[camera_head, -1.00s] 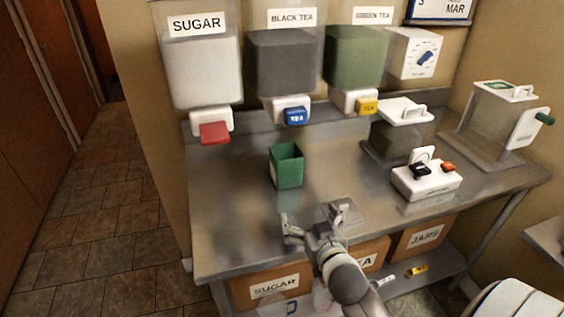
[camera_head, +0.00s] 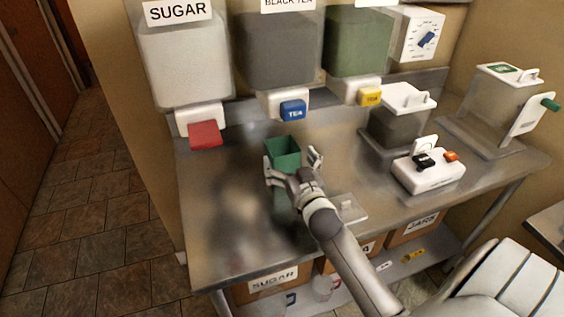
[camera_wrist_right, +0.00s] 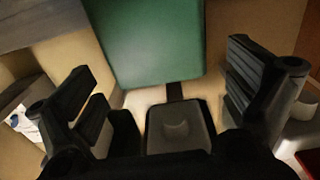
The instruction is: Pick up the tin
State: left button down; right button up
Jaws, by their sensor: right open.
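The tin is a green, open-topped square box (camera_head: 283,150) standing upright on the steel table, under the black tea dispenser. My right gripper (camera_head: 293,168) is open at the tin's near side, one finger by its left edge and the other to its right; its fingers and wrist hide the tin's lower part. In the right wrist view the tin's green wall (camera_wrist_right: 150,40) fills the top middle, between and ahead of the spread fingers (camera_wrist_right: 165,85), with visible gaps on both sides. My left gripper is not in view.
Sugar (camera_head: 184,68), black tea (camera_head: 280,50) and green (camera_head: 358,45) dispensers hang behind, their taps low over the table. A white switch box (camera_head: 428,174) and lidded container (camera_head: 396,125) stand to the right. The steel table (camera_head: 215,220) is clear at left.

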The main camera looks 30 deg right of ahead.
aim_at(278, 138)
jog(key=x, duration=0.1)
jog(key=p+x, duration=0.1)
jog(key=x, duration=0.2)
jog(key=shift+w+r+p, duration=0.25)
jog(key=shift+r+p, duration=0.05)
jog(key=shift+r, duration=0.05)
jog(key=shift+w+d+f, duration=0.1)
jog(key=shift+w+d, duration=0.05)
jog(key=shift+w, duration=0.3)
jog(key=shift+s, duration=0.1)
jog(key=shift+c, duration=0.6)
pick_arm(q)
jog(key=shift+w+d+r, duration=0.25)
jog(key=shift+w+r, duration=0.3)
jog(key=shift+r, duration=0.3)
pick_arm(e)
jog(key=c, duration=1.3)
jog(key=shift+c, duration=0.2)
